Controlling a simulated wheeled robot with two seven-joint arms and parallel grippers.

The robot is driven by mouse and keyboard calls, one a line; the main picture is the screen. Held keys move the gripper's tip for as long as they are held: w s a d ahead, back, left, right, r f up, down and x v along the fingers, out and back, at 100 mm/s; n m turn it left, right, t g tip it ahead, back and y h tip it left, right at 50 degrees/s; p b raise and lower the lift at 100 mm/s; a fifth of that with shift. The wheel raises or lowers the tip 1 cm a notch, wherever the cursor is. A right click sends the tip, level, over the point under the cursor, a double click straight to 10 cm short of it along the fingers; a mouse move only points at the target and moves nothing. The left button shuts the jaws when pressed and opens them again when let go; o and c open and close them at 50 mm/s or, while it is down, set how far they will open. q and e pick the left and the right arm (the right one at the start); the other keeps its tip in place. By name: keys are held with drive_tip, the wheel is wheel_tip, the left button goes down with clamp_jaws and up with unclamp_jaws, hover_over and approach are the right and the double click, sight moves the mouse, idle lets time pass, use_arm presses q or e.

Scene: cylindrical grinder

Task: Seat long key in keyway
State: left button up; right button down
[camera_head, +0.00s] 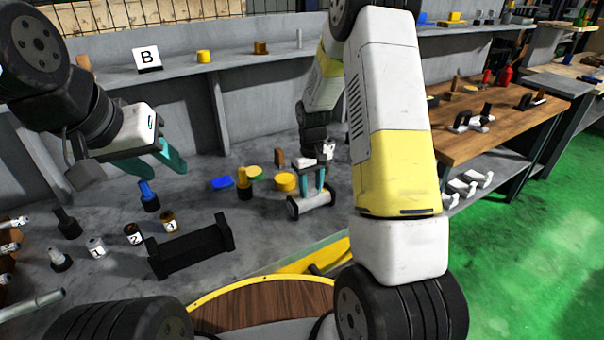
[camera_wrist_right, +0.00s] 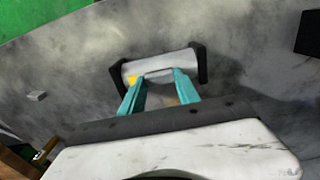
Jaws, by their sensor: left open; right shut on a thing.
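A pale cylindrical shaft (camera_head: 312,202) with black ends lies on the grey bench right of centre; it fills the upper middle of the right wrist view (camera_wrist_right: 160,66). My right gripper (camera_head: 312,190) is above it, fingers pointing down. In the right wrist view its teal fingertips (camera_wrist_right: 158,76) close on a small grey bar (camera_wrist_right: 158,72), apparently the long key, at the shaft's near side. I cannot tell whether the bar is in the keyway or only against the shaft; the slot is hidden. My left gripper (camera_head: 168,160) is open and empty over the left of the bench.
An empty black cradle (camera_head: 190,247) stands at the front. A small grey block (camera_wrist_right: 36,95) lies apart in the right wrist view.

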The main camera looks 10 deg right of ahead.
drive_tip(key=c, duration=0.9)
unclamp_jaws()
drive_tip(key=shift+s+d+f, duration=0.1)
drive_tip(key=shift+s+f, duration=0.25)
drive_tip(key=shift+f, duration=0.35)
drive_tip(key=s+r+t, duration=0.1)
drive_tip(key=s+r, duration=0.1)
drive_tip(key=r, duration=0.8)
drive_tip(key=s+r, duration=0.2)
drive_tip(key=r, duration=0.8)
drive_tip(key=s+r+m+t, duration=0.1)
drive_tip(key=s+r, duration=0.2)
drive_tip(key=s, duration=0.3)
drive_tip(key=s+a+r+m+t+y, duration=0.1)
drive_tip(key=s+r+t, duration=0.1)
drive_tip(key=s, duration=0.5)
drive_tip(key=s+a+r+m+t+y, duration=0.1)
drive_tip(key=s+r+t, duration=0.1)
drive_tip(key=s+r, duration=0.3)
drive_tip(key=shift+s+a, duration=0.1)
drive_tip(key=shift+s, duration=0.85)
drive_tip(key=shift+r, duration=0.1)
